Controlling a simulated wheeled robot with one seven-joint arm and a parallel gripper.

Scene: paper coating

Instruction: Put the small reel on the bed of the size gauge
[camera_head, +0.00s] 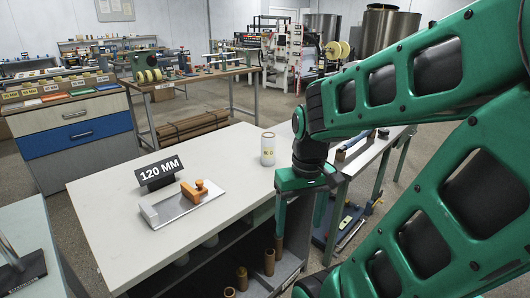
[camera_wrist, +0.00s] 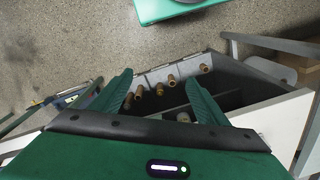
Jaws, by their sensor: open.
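The size gauge (camera_head: 185,207) lies on the white bench top, with a flat metal bed, an orange slider block (camera_head: 196,191) and a black "120 MM" sign (camera_head: 158,171) behind it. The bed looks empty apart from the slider. My gripper (camera_head: 298,222) points down beside the bench's right edge, right of the gauge and nearer than the roll. In the wrist view, its fingers (camera_wrist: 159,77) are apart with nothing held.
Several brown cores (camera_head: 269,262) stand in the open shelf under the bench; they also show beyond my fingers in the wrist view (camera_wrist: 171,80). The bench top (camera_head: 110,220) is clear around the gauge. Another table (camera_head: 365,150) stands behind my arm at right.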

